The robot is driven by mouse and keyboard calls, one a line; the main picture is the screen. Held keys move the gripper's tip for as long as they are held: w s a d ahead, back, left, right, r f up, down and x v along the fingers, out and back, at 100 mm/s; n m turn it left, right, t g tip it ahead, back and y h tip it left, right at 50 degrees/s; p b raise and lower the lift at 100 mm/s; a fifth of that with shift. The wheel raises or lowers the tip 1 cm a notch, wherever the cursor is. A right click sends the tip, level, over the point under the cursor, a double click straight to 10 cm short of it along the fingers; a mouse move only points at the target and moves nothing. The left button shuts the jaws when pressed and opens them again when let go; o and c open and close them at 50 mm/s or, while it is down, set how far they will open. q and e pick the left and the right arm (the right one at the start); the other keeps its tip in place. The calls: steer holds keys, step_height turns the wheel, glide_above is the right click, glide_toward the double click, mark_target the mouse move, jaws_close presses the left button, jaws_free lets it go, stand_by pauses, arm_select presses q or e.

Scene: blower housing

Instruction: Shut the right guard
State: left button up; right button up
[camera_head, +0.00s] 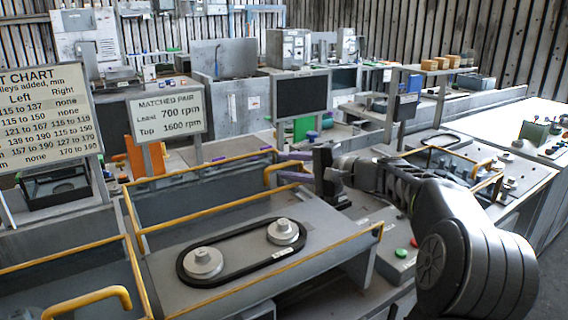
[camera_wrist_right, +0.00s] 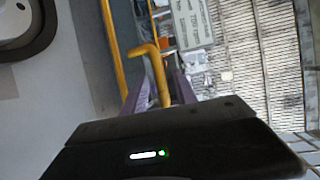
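A grey guard with yellow edge rails (camera_head: 205,212) stands raised behind a black belt (camera_head: 240,252) on two pale pulleys. Its bent yellow handle (camera_head: 268,176) sits at the right end and shows in the wrist view (camera_wrist_right: 150,55). My right gripper (camera_head: 284,166) reaches in from the right; its purple fingers are apart at the handle. In the wrist view the handle shows between the open fingers (camera_wrist_right: 158,92); I cannot tell whether they touch it. My left gripper is out of view.
Another yellow handle (camera_head: 88,301) is at lower left. A speed sign (camera_head: 167,112) and a dark screen (camera_head: 302,96) stand behind. A button box (camera_head: 398,262) sits below my right arm. A second belt unit (camera_head: 442,152) is at right.

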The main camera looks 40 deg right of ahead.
steer(key=shift+x, duration=0.9)
steer(key=shift+c, duration=0.4)
jaws_close()
stand_by(0.4)
